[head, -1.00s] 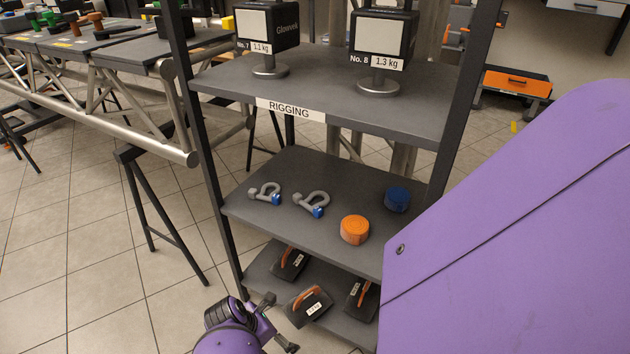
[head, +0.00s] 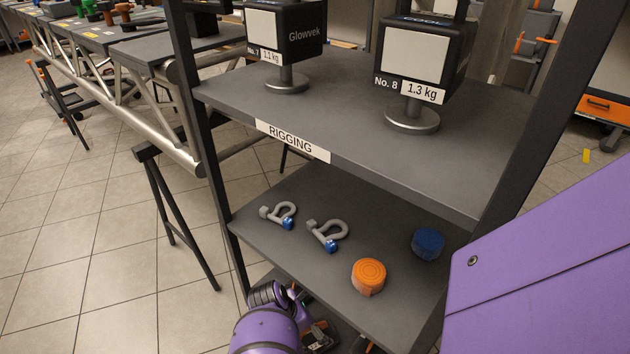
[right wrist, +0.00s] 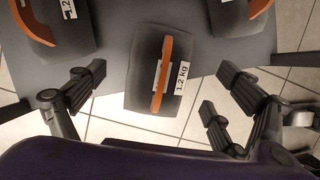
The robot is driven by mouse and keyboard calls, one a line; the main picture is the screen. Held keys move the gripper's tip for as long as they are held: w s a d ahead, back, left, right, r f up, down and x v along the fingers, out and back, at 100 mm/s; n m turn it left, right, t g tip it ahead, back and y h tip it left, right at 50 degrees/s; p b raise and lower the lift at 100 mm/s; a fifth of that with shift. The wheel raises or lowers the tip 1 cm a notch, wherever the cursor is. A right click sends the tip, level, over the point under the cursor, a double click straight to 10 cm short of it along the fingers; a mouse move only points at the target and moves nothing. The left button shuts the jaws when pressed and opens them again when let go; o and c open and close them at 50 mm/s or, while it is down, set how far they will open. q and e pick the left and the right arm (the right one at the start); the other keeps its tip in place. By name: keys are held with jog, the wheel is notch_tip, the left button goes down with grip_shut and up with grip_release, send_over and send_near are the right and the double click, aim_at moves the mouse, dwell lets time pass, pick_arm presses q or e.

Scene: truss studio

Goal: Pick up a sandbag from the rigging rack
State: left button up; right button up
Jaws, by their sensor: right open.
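A black sandbag (right wrist: 145,60) with an orange handle and a 1.2 kg label lies on the bottom shelf in the right wrist view, near the shelf's front edge. Parts of two more sandbags show at the top left (right wrist: 60,45) and top right (right wrist: 228,22). My right gripper (right wrist: 160,85) is open and empty, its fingers apart on either side of the middle sandbag's front part. I cannot tell the height gap. In the head view my right wrist hides most of the bottom shelf; one sandbag (head: 322,338) shows beside it. My left gripper is not in view.
The rigging rack's middle shelf (head: 300,260) holds two shackles (head: 328,235), an orange roll (head: 369,276) and a blue roll (head: 428,243). Two weighted boxes (head: 425,60) stand on the shelf above. Rack posts (head: 205,150) flank the shelves.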

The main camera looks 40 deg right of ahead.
aim_at(311, 336)
jog(key=b+x, duration=0.3)
jog(key=x, duration=0.4)
jog(key=shift+s+a, duration=0.1)
jog(key=shift+a, duration=0.05)
jog(key=c, duration=2.2)
jog(key=shift+r, duration=0.2)
